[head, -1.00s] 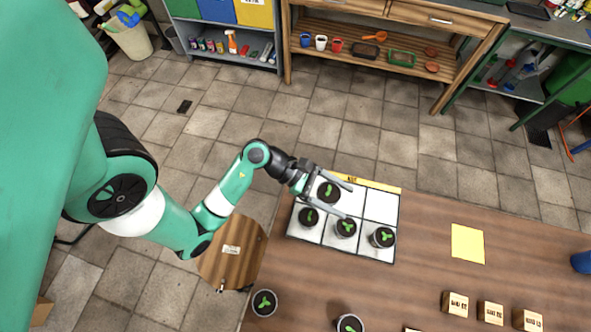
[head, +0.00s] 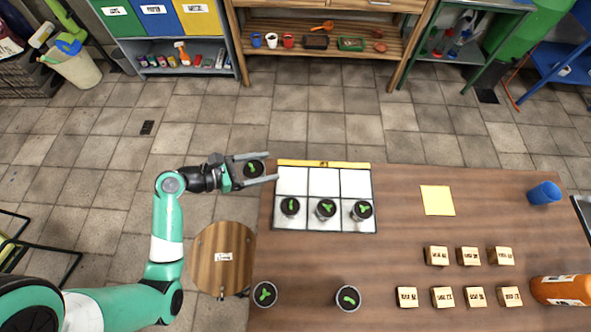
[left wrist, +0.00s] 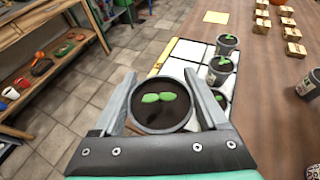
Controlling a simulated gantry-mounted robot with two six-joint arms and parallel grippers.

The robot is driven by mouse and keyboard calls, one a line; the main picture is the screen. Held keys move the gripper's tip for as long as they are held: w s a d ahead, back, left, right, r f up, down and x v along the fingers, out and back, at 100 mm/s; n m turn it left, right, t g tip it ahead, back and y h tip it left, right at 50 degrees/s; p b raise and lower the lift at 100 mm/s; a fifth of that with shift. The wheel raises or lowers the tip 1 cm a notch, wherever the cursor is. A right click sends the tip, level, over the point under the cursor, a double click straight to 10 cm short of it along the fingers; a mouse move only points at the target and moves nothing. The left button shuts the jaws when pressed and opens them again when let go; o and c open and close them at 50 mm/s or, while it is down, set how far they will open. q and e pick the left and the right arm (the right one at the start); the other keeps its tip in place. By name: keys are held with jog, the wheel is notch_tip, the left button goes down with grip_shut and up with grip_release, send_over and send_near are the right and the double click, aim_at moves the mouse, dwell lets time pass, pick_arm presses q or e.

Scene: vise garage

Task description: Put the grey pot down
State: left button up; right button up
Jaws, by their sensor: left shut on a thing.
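My left gripper (head: 272,167) is shut on a grey pot (head: 254,168) with dark soil and a green seedling. The pot sits between the two fingers, just left of the planting tray's back left corner. In the left wrist view the held pot (left wrist: 160,118) fills the space between the fingers and looks upright. The white gridded tray (head: 324,182) has a yellow back strip. Its back row is empty. Its front row holds three similar pots (head: 290,207), (head: 326,209), (head: 362,210). How high the held pot is cannot be told. My right gripper is out of view.
Two more pots (head: 265,294), (head: 348,298) stand at the table's front left. A yellow sheet (head: 437,200), several wooden blocks (head: 436,256), a blue cup (head: 544,193) and an orange bottle (head: 562,290) are to the right. A wooden stool (head: 220,258) stands left of the table.

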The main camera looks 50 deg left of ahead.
pick_arm(q)
jog(key=w+d+f, duration=0.1)
jog(key=w+f, duration=0.1)
jog(key=w, duration=0.1)
jog(key=w+d+f+b, duration=0.1)
jog(key=w+f, duration=0.2)
jog(key=w+d+f+b, duration=0.1)
jog(key=w+f, duration=0.1)
jog(key=w, duration=0.1)
jog(key=shift+d+f, duration=0.1)
jog(key=shift+f, duration=0.1)
jog(key=shift+w+d+f+b, duration=0.1)
jog(key=shift+w+f+b, duration=0.2)
jog(key=shift+w, duration=0.1)
jog(key=shift+w+f+b, duration=0.2)
jog(key=shift+f+b, duration=0.5)
jog(key=shift+f, duration=1.05)
jog(key=shift+f, duration=0.2)
jog(key=o, duration=1.4)
jog(key=shift+r, duration=0.15)
